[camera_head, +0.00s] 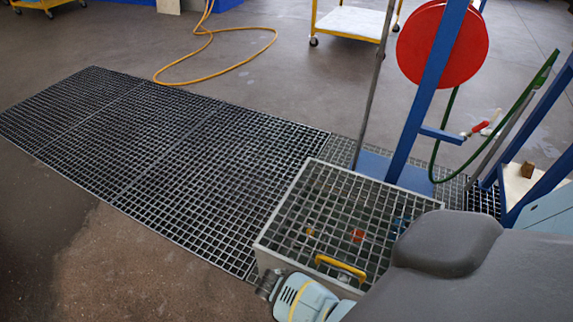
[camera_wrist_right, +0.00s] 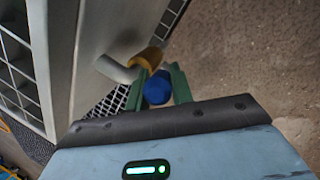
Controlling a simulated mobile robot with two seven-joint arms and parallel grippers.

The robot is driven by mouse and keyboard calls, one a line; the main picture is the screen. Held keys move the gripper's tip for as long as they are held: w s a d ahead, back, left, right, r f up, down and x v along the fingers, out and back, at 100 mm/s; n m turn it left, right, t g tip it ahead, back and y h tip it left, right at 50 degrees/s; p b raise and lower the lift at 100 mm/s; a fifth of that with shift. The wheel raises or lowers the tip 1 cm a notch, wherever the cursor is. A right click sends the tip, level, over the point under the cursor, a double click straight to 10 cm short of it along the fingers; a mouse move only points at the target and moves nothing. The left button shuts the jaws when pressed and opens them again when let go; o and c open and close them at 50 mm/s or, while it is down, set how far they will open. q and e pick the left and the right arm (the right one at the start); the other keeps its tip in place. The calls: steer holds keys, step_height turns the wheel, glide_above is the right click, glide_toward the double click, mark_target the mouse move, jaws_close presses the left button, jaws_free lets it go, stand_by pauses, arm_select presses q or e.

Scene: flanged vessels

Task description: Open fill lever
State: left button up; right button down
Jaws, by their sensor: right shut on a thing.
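In the right wrist view my right gripper (camera_wrist_right: 161,84) has its two green fingers on either side of a round blue piece (camera_wrist_right: 157,88), which looks like the end of the lever, and is shut on it. Just beyond it, a brownish-yellow fitting (camera_wrist_right: 149,58) sits on a grey bent pipe (camera_wrist_right: 118,70) coming from a pale metal wall. The rest of the lever is hidden by the fingers and fitting. In the head view my light-blue wrist is low beside a grated box (camera_head: 330,190); the fingertips and lever cannot be made out there. My left gripper is not in view.
The box has a yellow handle (camera_head: 341,268) on its grated top. Behind it stand a blue frame with a red reel (camera_head: 442,42) and a green hose (camera_head: 437,150). Floor grating (camera_head: 160,140) stretches left. An orange hose (camera_head: 215,72) lies on open floor.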

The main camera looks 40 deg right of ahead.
steer(key=shift+w+a+r+g+h+b, duration=0.15)
steer(key=shift+w+g+h+b, duration=0.15)
steer(key=shift+w+g+b, duration=0.3)
steer(key=c, duration=1.2)
jaws_free()
steer(key=shift+a, duration=0.1)
steer(key=p+v, duration=0.5)
steer(key=v, duration=0.2)
steer(key=shift+r, duration=0.4)
steer(key=shift+a, duration=0.1)
steer(key=shift+f, duration=0.1)
